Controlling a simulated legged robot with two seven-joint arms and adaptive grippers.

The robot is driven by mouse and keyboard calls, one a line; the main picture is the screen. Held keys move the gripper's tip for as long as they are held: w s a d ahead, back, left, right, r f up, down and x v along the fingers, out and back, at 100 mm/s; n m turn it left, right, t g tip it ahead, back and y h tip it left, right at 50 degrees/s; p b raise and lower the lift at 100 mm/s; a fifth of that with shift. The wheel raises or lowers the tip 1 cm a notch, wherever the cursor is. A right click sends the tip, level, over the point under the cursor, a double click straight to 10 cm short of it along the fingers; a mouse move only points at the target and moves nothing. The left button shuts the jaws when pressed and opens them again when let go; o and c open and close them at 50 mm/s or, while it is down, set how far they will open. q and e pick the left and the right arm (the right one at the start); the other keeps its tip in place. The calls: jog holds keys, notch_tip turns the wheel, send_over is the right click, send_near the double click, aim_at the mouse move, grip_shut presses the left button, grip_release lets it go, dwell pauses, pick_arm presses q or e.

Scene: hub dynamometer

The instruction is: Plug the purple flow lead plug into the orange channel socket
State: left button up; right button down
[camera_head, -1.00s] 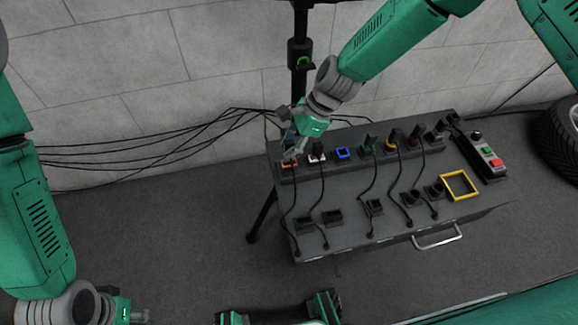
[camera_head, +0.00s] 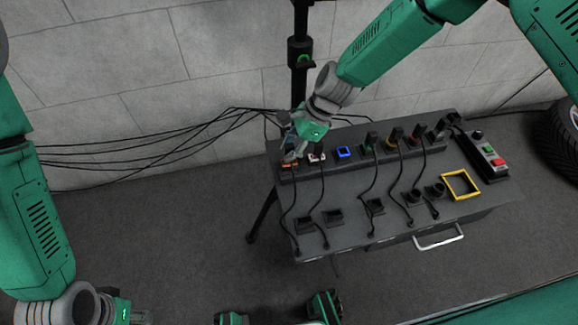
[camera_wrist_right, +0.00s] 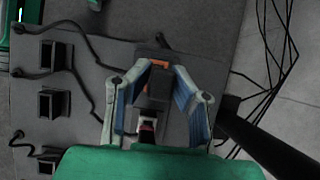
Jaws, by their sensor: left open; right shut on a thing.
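The orange channel socket (camera_head: 289,166) is at the left end of the socket strip on the bench. It also shows as an orange edge in the right wrist view (camera_wrist_right: 160,64). My right gripper (camera_head: 291,157) is directly over this socket, its fingers pointing down. In the right wrist view its blue-padded fingers (camera_wrist_right: 160,72) flank a dark plug body (camera_wrist_right: 157,87) beside the orange edge. I see no clear purple on it. Whether the plug sits inside the socket or just above it cannot be told. My left gripper (camera_head: 137,316) is open and empty at the bottom left, away from the bench.
A white socket (camera_head: 316,157) with a lead is just right of the orange one. A blue socket (camera_head: 343,152) looks empty. Several plugged leads, dark holders, a yellow frame (camera_head: 461,185) and a button box (camera_head: 489,155) fill the bench. Loose cables hang behind.

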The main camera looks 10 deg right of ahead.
jog(key=shift+f, duration=0.6)
jog(key=c, duration=1.3)
grip_release()
jog(key=shift+c, duration=0.2)
jog(key=shift+r, duration=0.15)
jog(key=v, duration=1.1)
jog(key=shift+d+r, duration=0.25)
jog(key=shift+r, duration=0.05)
